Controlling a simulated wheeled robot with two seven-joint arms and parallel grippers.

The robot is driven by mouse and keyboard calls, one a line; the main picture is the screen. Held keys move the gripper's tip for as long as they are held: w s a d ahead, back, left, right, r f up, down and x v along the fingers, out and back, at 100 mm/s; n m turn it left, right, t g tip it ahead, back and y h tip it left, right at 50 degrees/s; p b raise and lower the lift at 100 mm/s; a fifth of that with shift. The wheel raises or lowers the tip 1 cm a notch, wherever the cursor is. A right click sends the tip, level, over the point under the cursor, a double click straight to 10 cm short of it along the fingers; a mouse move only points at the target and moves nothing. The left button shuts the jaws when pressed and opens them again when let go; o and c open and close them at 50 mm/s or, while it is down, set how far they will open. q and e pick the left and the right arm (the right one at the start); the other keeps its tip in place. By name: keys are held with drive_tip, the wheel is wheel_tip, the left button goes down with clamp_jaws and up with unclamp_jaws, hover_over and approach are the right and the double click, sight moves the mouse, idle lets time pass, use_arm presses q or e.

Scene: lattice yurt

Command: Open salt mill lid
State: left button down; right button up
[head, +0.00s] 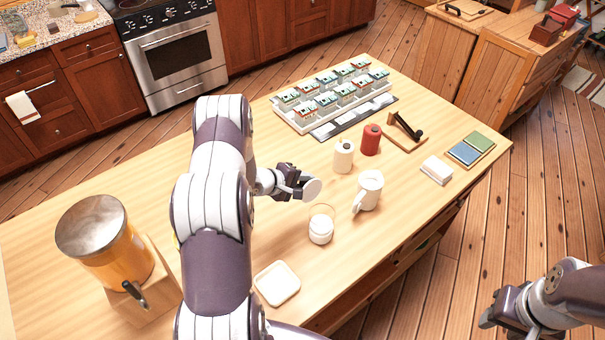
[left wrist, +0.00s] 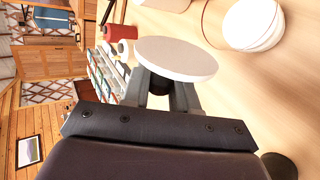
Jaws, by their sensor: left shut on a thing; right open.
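My left gripper (head: 290,183) is shut on a round white lid-like disc (head: 312,188), tilted, above the table. In the left wrist view the disc (left wrist: 176,58) has a dark knob between the fingers (left wrist: 168,95). A clear glass vessel with white contents (head: 321,230), perhaps the salt mill, stands just below and right of the disc, apart from it. It also shows in the left wrist view (left wrist: 253,24). My right gripper (head: 488,318) is open and empty beyond the table's right edge.
A small white dish (head: 277,283) lies at the front. A drink dispenser (head: 105,245) stands at left. A tray of small model houses (head: 335,98) is at the back. The table between dispenser and dish is partly hidden by my arm.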

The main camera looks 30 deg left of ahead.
use_arm(q)
drive_tip(key=shift+a+f+n+h+p, duration=0.25)
drive_tip(key=shift+f+n+h+p, duration=0.15)
drive_tip(key=shift+f+h, duration=0.15)
drive_tip(key=shift+f, duration=0.1)
drive_tip(key=c, duration=1.2)
unclamp_jaws()
drive_tip(key=shift+o, duration=1)
drive_tip(key=shift+w, duration=0.1)
drive_tip(key=shift+a, duration=0.1)
